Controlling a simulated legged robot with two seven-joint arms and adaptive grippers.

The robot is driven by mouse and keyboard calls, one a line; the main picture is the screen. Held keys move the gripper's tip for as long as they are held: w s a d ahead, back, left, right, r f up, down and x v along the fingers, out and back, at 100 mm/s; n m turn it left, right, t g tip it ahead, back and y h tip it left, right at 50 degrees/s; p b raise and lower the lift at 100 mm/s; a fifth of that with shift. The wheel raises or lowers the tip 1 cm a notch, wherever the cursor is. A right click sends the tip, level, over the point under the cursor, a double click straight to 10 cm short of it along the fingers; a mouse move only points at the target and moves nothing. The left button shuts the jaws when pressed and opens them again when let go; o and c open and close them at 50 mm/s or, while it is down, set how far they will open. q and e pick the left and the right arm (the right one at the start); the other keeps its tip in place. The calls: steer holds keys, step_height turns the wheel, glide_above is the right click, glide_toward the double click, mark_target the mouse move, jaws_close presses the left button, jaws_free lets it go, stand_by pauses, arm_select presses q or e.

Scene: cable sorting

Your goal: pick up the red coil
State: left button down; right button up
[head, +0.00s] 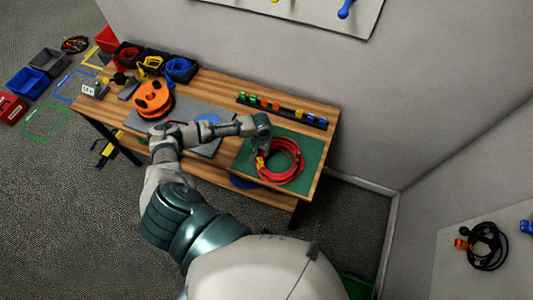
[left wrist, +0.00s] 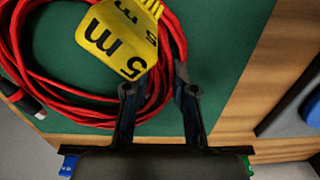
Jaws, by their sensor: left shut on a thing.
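The red coil (head: 281,162) lies on a green mat (head: 312,150) at the right end of the wooden table. In the left wrist view the red coil (left wrist: 55,98) fills the left side, with a yellow "5 m" tag (left wrist: 122,38) on it. My left gripper (head: 262,152) reaches over the table to the coil's upper left side, by the tag. In the left wrist view its fingers (left wrist: 158,88) are on either side of the red cable strands and shut on them. My right gripper is not in view.
A rack of coloured connectors (head: 282,109) stands along the table's back edge by the wall. An orange reel (head: 153,98) sits on a grey mat to the left. Black bins (head: 152,66) with coils stand at the far left end. A dark coil (head: 487,246) hangs at right.

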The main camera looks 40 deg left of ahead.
arm_select(q)
steer(key=shift+a+r, duration=0.1)
steer(key=shift+r, duration=0.25)
steer(key=shift+a+r, duration=0.35)
steer(key=shift+r, duration=0.2)
steer(key=shift+s+r, duration=0.5)
steer(key=shift+s, duration=0.05)
steer(key=s, duration=0.2)
steer(key=s+d, duration=0.1)
steer(key=s, duration=0.2)
steer(key=s+r, duration=0.1)
steer(key=s, duration=0.1)
steer(key=shift+s+d, duration=0.2)
steer(key=shift+d, duration=0.2)
steer(key=s, duration=0.7)
steer(key=shift+s+d+r, duration=0.15)
steer(key=shift+d+r, duration=0.2)
steer(key=shift+d, duration=0.05)
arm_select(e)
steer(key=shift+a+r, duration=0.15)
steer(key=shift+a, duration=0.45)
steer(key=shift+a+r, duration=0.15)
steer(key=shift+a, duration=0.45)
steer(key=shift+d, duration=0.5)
arm_select(q)
steer(key=shift+a, duration=0.2)
